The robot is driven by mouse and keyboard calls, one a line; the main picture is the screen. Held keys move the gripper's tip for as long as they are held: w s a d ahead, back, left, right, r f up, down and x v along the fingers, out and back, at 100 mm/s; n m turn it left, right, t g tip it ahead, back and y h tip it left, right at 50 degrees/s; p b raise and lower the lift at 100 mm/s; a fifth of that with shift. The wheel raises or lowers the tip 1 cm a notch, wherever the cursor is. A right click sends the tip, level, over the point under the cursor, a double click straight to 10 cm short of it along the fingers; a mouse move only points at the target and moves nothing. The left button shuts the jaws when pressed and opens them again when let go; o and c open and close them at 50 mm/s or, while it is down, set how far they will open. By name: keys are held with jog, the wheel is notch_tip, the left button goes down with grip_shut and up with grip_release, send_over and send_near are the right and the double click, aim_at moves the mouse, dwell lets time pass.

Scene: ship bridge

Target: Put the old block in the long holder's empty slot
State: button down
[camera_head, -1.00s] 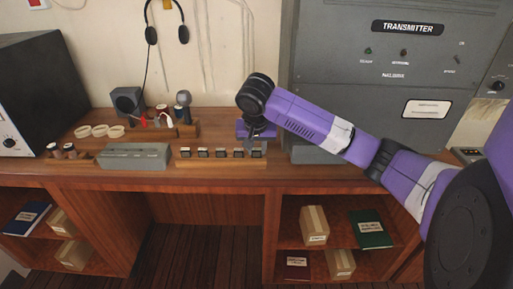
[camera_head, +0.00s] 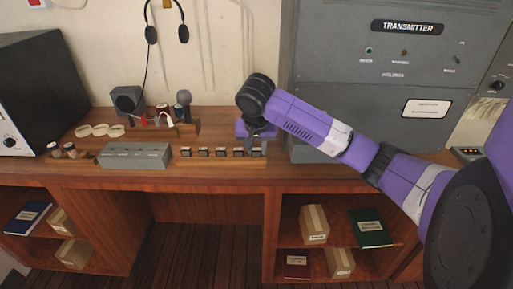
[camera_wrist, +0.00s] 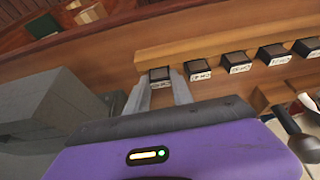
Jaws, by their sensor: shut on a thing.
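The long holder (camera_head: 222,162) is a wooden bar on the desk with a row of small dark blocks with white labels; it also shows in the wrist view (camera_wrist: 212,40). My gripper (camera_head: 256,149) is at its right end in the head view. In the wrist view, my gripper's grey fingers (camera_wrist: 160,88) are shut on a dark labelled block (camera_wrist: 160,75). This block is at the row's end, in line with the others. I cannot tell whether it sits fully in the slot. The slot itself is hidden.
A grey slotted box (camera_head: 136,156) stands left of the holder. A grey cabinet (camera_head: 385,85) rises behind and right of my arm. White rings (camera_head: 99,131) lie further left.

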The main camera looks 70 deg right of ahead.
jog(key=c, duration=1)
grip_release()
jog(key=shift+c, duration=0.2)
jog(key=v, duration=0.7)
jog(key=shift+a+r, duration=0.15)
jog(key=shift+r, duration=0.2)
